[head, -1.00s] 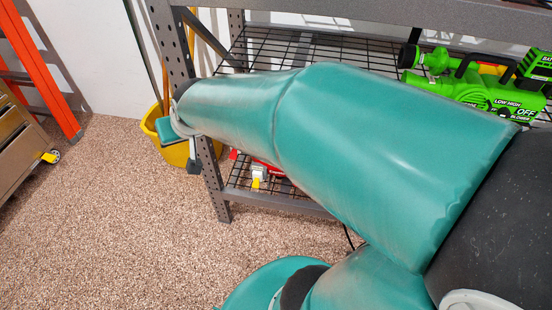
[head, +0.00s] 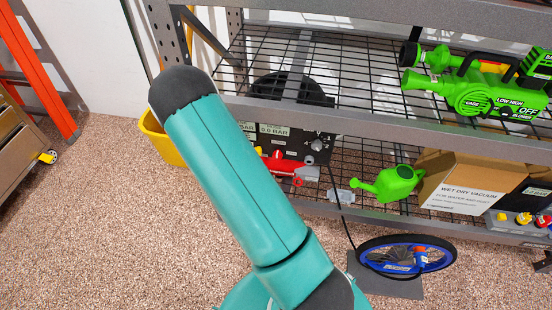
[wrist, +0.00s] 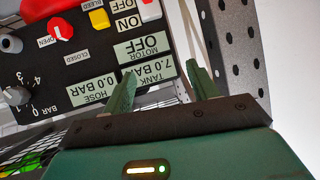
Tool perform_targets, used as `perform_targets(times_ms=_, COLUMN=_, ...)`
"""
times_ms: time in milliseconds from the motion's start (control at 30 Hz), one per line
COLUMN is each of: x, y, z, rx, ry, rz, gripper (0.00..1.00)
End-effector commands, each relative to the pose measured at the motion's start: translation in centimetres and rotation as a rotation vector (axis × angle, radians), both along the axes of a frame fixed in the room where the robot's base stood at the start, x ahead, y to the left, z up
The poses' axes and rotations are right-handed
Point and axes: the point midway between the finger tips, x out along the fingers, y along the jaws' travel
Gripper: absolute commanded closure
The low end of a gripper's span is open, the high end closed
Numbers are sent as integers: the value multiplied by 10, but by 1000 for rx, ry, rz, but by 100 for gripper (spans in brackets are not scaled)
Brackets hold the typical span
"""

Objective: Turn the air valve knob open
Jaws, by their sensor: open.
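In the wrist view a black control panel (wrist: 35,82) shows upside down at the upper left. A red knob with a white mark (wrist: 60,29) sits on it beside the OPEN and CLOSED labels. My gripper (wrist: 160,68) is open and empty. Its two green fingers point toward the panel's lettered edge, with the red knob off to the left, apart from them. In the head view the panel (head: 320,127) is on the lower shelf, partly behind my arm; my gripper is hidden there.
The wrist view also shows a yellow control (wrist: 98,18), a grey knob (wrist: 16,95) and a perforated shelf post (wrist: 230,45). In the head view, a green watering can (head: 390,183), a cardboard box (head: 470,178) and a blue-rimmed wheel (head: 405,258) are to the right.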

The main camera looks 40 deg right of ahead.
Motion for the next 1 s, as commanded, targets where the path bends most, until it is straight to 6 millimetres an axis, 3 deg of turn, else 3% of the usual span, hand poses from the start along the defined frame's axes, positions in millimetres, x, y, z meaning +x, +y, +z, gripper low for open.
perform_targets(times_ms=33, x=-9, y=-10, z=-23, rx=-43, ry=2, rz=-25, gripper=41)
perform_targets(times_ms=200, x=-41, y=-41, z=-76, rx=-204, ry=-25, rz=-92, gripper=41)
perform_targets(times_ms=433, x=-101, y=-69, z=-130, rx=-439, ry=-53, rz=-130, gripper=41)
perform_targets(times_ms=600, x=-133, y=-76, z=-149, rx=-555, ry=-69, rz=-128, gripper=41)
perform_targets(times_ms=700, x=-140, y=-78, z=-152, rx=-585, ry=-75, rz=-125, gripper=41)
perform_targets(times_ms=1000, x=-120, y=-105, z=-152, rx=-591, ry=-79, rz=-127, gripper=41)
